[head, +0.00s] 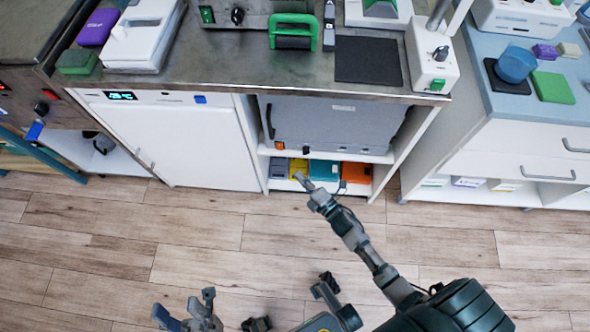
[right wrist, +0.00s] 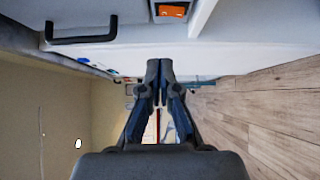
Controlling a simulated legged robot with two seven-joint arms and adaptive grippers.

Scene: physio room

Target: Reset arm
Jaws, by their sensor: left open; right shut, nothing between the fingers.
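My left gripper (head: 187,306) is at the bottom of the head view, above the wooden floor, with its fingers apart and nothing between them. My right arm reaches in from the lower right. My right gripper (head: 302,179) is in front of the low open shelf of the bench, and I cannot tell whether it touches anything there. In the right wrist view the right gripper's fingers (right wrist: 160,80) are together and hold nothing.
The bench top (head: 225,75) carries devices, a green-handled block (head: 293,32) and a dark pad (head: 368,60). Below are a white fridge (head: 180,145), a grey box (head: 335,125) and coloured boxes (head: 323,170). A drawer cabinet (head: 500,150) stands right. The wooden floor (head: 120,235) is clear in front.

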